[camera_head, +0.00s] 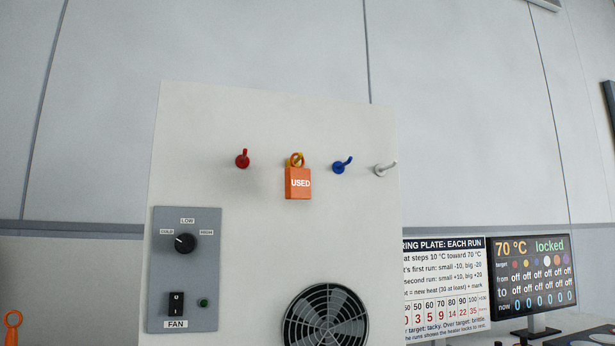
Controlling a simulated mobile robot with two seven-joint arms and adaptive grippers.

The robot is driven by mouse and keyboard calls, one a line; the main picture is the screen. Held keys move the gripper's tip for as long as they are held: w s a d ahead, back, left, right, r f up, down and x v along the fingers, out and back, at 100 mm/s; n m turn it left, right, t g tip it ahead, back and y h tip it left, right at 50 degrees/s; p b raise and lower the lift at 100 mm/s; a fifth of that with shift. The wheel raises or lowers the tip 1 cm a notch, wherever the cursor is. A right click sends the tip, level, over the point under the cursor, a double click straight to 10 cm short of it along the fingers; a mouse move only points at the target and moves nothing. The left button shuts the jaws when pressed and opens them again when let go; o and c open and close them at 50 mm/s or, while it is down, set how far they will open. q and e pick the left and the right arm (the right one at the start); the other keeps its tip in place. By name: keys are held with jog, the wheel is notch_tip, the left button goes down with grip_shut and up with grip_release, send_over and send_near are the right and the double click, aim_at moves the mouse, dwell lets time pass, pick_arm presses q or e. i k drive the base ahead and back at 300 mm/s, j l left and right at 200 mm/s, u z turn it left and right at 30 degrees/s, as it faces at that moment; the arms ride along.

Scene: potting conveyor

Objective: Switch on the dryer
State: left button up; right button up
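The dryer appears to be the pale upright panel (230,240) with a round black fan grille (326,318) at its lower right, cut off by the bottom edge. On its left is a grey control plate (165,285) labelled FAN. The plate has a black rocker switch (176,304), a small dark green lamp (203,303) that does not look lit, and a black knob (185,243) under the LOW label. The knob's white mark points up and left. The rocker's position is too small to tell. Neither of my grippers is in view.
The panel has red (242,159), blue (341,165) and white (384,169) hooks; an orange USED tag (299,183) hangs from a yellow one. A printed chart (443,290) and a monitor (532,280) reading 70 °C locked stand right. An orange object (13,325) is partly visible at lower left.

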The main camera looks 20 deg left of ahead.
aim_at(176, 309)
jog(key=u, duration=1.25)
